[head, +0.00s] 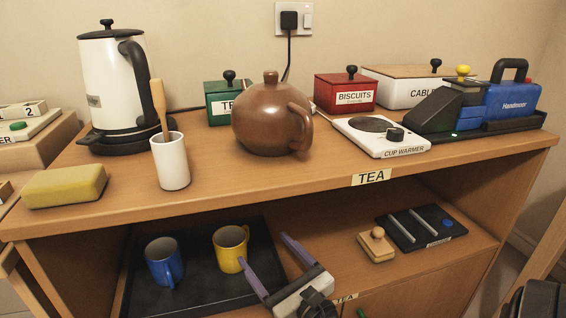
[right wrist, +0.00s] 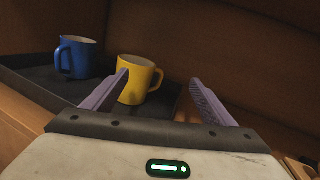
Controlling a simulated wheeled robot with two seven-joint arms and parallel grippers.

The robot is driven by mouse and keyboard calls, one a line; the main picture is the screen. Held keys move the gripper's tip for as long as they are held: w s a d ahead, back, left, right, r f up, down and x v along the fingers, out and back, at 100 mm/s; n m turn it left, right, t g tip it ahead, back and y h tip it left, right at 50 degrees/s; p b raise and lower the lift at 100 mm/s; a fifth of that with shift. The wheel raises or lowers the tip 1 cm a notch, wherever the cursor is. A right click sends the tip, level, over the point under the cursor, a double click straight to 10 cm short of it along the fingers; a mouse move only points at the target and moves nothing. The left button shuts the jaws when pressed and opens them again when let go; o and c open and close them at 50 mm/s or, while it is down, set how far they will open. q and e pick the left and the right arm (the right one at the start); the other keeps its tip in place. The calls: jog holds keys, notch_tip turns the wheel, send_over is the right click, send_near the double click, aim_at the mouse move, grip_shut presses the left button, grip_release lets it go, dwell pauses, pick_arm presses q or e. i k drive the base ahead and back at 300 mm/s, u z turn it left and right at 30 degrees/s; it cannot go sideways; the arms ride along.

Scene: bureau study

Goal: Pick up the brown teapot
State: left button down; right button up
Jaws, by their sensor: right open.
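The brown teapot (head: 268,118) stands upright on the wooden top in the head view, its handle toward the right and its lid on. My right gripper (head: 268,258) is open and empty, low in front of the lower shelf, below the teapot and apart from it. In the right wrist view my right gripper (right wrist: 160,92) has its two purple fingers spread, with a yellow mug (right wrist: 138,80) beyond the left finger. The teapot does not show in the right wrist view. My left gripper is not in view.
A white kettle (head: 107,85), white cup (head: 171,163), green box (head: 226,100), red box (head: 345,95) and cup warmer (head: 385,143) surround the teapot. Below, a black tray (head: 205,280) holds the yellow mug and a blue mug (head: 163,262). The top's front edge overhangs the shelf.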

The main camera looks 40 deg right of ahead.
aim_at(271, 118)
jog(key=z, duration=1.25)
